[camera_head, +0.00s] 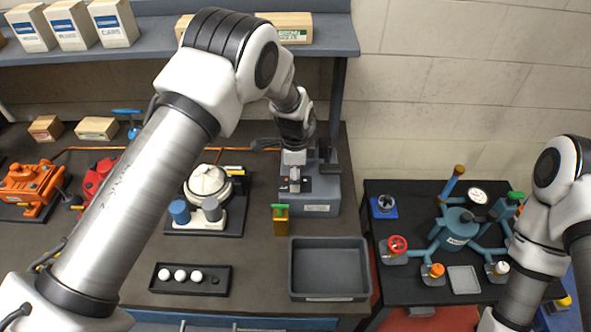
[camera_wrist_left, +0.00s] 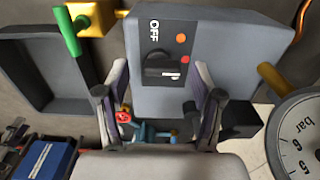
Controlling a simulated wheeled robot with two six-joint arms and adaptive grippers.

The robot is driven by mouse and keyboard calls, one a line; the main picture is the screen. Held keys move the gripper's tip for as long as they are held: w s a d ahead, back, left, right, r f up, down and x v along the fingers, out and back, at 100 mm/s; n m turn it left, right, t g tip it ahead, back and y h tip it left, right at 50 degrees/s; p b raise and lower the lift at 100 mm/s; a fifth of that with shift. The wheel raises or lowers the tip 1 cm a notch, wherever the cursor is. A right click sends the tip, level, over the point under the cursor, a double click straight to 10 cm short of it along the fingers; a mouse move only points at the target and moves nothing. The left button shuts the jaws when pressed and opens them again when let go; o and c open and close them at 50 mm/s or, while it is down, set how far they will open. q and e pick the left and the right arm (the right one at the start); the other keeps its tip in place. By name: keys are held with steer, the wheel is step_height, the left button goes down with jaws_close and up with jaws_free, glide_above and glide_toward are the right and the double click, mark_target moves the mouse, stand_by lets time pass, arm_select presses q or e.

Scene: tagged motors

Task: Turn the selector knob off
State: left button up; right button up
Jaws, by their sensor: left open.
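The grey selector box (camera_head: 322,196) stands at the back right of the dark workbench. In the left wrist view its dark panel carries the word OFF (camera_wrist_left: 154,32), orange dots and the black selector knob (camera_wrist_left: 160,68). A white mark on the knob faces right, away from OFF. My left gripper (camera_head: 295,172) is over the box front. In the left wrist view, its open fingers (camera_wrist_left: 160,75) stand either side of the knob, with gaps showing; contact is not visible. The head view hides most of the knob behind the gripper. My right arm shows at the right, its gripper out of frame.
A grey empty bin (camera_head: 330,296), a brass padlock-like block with a green handle (camera_head: 281,222) and a pump-like unit (camera_head: 207,188) are near the box. A gauge (camera_wrist_left: 300,140) is close in the wrist view. A second table (camera_head: 385,262) with blue pipework is right.

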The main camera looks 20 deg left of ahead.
arm_select(q)
steer(key=shift+w+f, duration=0.45)
steer(key=shift+f, duration=0.1)
steer(key=shift+s, duration=0.1)
steer(key=shift+s+r, duration=0.2)
steer(key=c, duration=0.5)
steer(key=shift+s+r, duration=0.1)
steer(key=shift+s, duration=0.05)
steer(key=c, duration=0.5)
steer(key=shift+c, duration=0.7)
